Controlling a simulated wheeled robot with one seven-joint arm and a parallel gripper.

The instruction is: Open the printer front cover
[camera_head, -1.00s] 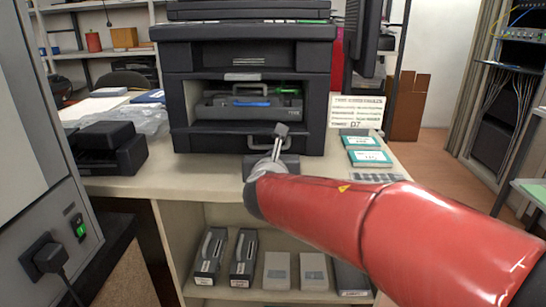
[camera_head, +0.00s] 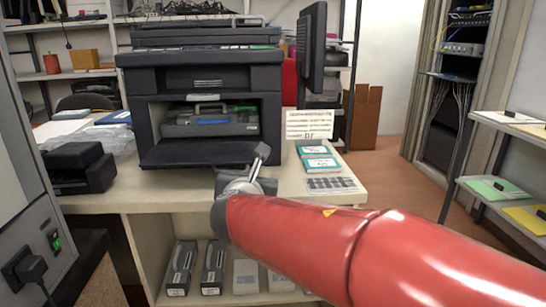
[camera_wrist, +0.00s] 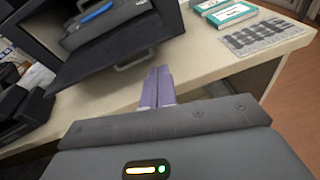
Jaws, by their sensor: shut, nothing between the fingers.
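The dark printer (camera_head: 200,100) stands on the light desk. Its front cover (camera_head: 198,152) is folded down and lies out flat in front of the opening in the head view. A toner cartridge (camera_head: 210,122) with a grey handle and a blue part sits inside the opening. In the wrist view, the cover (camera_wrist: 120,50) shows at the upper left, with its light bar handle (camera_wrist: 132,60) at its near edge. My gripper (camera_wrist: 158,72) is shut and empty. Its fingertips are over the desk edge, close to the handle and to its right; I cannot tell if they touch the cover.
Teal boxes (camera_head: 318,158) and a keypad-like sheet (camera_head: 331,184) lie on the desk right of the printer. A printed sign (camera_head: 309,124) stands behind them. A black device (camera_head: 78,168) is on the left. Cartridges (camera_head: 213,267) fill the shelf below.

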